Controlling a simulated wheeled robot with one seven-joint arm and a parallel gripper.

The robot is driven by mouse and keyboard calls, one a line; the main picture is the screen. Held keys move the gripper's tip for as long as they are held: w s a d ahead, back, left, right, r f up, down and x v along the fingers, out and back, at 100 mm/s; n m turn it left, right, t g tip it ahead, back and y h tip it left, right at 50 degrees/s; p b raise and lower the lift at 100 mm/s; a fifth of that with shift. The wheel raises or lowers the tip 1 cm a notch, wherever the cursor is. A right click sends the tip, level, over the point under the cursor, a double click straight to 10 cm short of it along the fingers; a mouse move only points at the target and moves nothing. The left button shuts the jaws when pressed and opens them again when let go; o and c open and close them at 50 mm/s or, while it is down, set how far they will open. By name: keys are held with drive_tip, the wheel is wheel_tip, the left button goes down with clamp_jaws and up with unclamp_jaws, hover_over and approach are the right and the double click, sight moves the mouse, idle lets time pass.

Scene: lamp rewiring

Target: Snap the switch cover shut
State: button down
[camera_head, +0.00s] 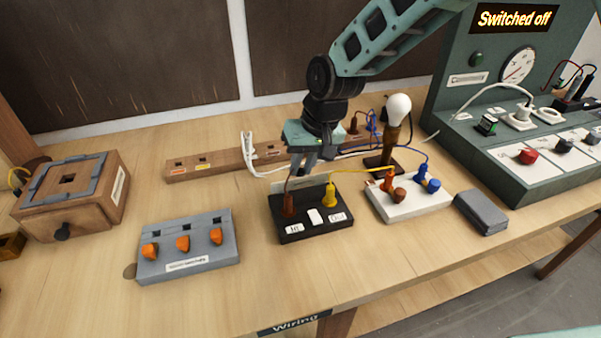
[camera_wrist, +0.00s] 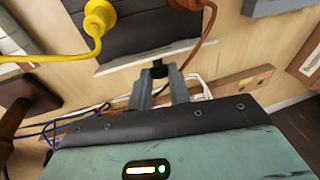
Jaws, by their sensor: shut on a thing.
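The black switch box (camera_head: 312,222) stands on the bench, with a brown plug (camera_head: 288,205), a yellow plug (camera_head: 329,197) and a white rocker on top. A pale panel (camera_head: 285,185), seemingly its cover, stands up along the box's back edge. In the wrist view its thin pale edge (camera_wrist: 137,60) runs across behind the two plugs. My gripper (camera_head: 301,168) is at this back edge, pointing down. In the wrist view my gripper (camera_wrist: 160,82) is shut on a small black tab (camera_wrist: 159,69) at the panel. How the tab joins the panel is hard to tell.
A white terminal box (camera_head: 408,202) with orange and blue plugs is right of the switch box. Yellow, blue and white wires cross nearby. A lamp bulb (camera_head: 398,110) stands behind. A grey three-knob box (camera_head: 187,245) is left, a grey block (camera_head: 482,212) right. The front bench is clear.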

sight(303, 180)
drive_tip(key=s+t+b, duration=0.1)
drive_tip(key=b, duration=0.2)
drive_tip(key=s+f+t+y+b, duration=0.1)
drive_tip(key=t+b, duration=0.1)
drive_tip(key=b, duration=0.1)
drive_tip(key=shift+d+b, duration=0.2)
drive_tip(key=shift+b, duration=0.1)
drive_tip(key=t+b, duration=0.1)
drive_tip(key=b, duration=0.1)
drive_tip(key=s+t+b, duration=0.1)
drive_tip(key=b, duration=0.2)
drive_tip(key=shift+d+n+t+y, duration=0.15)
drive_tip(key=shift+n+t+y, duration=0.15)
drive_tip(key=shift+n+y, duration=0.1)
drive_tip(key=t+b, duration=0.1)
drive_tip(key=s+b, duration=0.1)
drive_tip(key=b, duration=0.1)
drive_tip(key=shift+d+t+y, duration=0.15)
drive_tip(key=shift+t+y, duration=0.15)
drive_tip(key=shift+t, duration=0.1)
drive_tip(key=shift+d+t+b, duration=0.1)
drive_tip(key=shift+t+b, duration=0.2)
drive_tip(key=shift+b, duration=0.05)
